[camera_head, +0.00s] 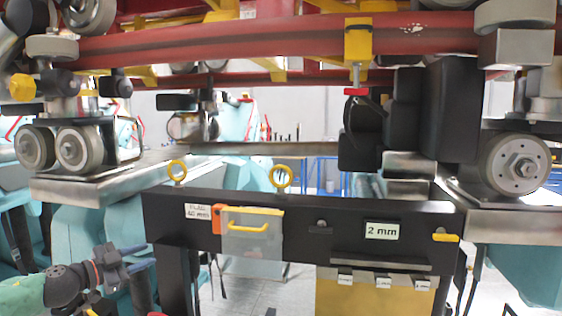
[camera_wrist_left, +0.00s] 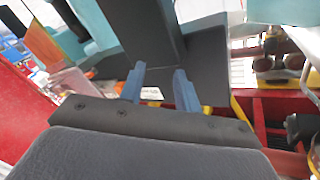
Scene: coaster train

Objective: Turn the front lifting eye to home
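I cannot tell which is the front one. My left gripper (camera_head: 144,256) is at the lower left, below and left of both eyes. Its blue fingers are apart and empty, also in the left wrist view (camera_wrist_left: 158,80). No lifting eye is clearly seen there. My right gripper is not in view.
A clear box with a yellow handle (camera_head: 247,228) and labels are on the beam's face. A black post (camera_head: 172,275) stands just right of my left gripper. Coaster wheels (camera_head: 75,148) and red rails (camera_head: 270,38) are above. A yellow lever (camera_head: 445,237) sits at the right.

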